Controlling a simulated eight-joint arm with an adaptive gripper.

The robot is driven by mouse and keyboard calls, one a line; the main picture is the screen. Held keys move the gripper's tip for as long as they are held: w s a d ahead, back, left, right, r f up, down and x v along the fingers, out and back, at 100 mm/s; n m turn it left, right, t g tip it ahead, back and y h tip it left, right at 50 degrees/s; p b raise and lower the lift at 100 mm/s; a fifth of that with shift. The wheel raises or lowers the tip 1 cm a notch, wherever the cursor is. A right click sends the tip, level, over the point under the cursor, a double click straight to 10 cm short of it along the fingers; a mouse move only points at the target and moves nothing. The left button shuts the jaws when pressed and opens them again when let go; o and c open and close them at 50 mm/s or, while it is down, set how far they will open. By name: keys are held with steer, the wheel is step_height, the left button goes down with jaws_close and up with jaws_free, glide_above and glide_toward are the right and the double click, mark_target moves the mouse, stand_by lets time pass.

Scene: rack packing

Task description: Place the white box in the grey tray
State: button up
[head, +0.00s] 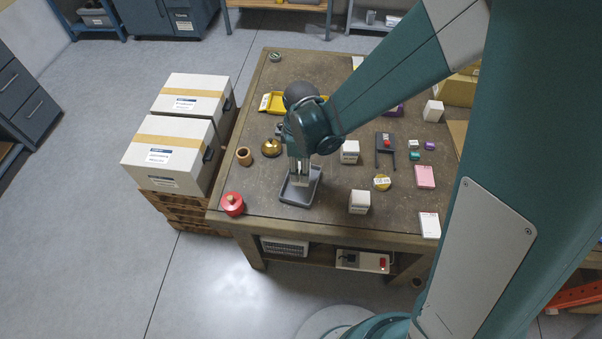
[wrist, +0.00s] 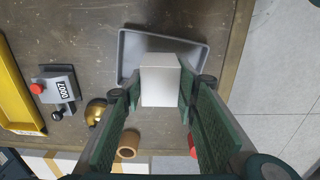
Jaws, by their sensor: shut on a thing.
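The white box (wrist: 161,82) is between my gripper's fingers (wrist: 160,96) in the wrist view, with a finger against each side. The grey tray (wrist: 131,44) lies on the table beyond and below it, and the box covers part of the tray's near side. In the head view, my gripper (head: 300,178) points down over the grey tray (head: 311,198) near the table's front edge. The box is mostly hidden there by the gripper. Whether the box touches the tray floor I cannot tell.
A red round container (head: 232,204) and a wooden cup (head: 244,156) stand left of the tray. A brass bell (head: 271,147) is behind it. Other white boxes (head: 359,202) stand to the right. A yellow tray (head: 273,102) lies further back.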

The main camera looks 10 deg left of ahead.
steer(key=shift+f, duration=1.6)
steer(key=shift+f+b, duration=0.15)
steer(key=shift+b, duration=0.2)
steer(key=o, duration=1.1)
steer(key=shift+c, duration=0.2)
steer(key=shift+r, duration=0.2)
steer(key=shift+r+p, duration=1)
steer(key=shift+r, duration=5)
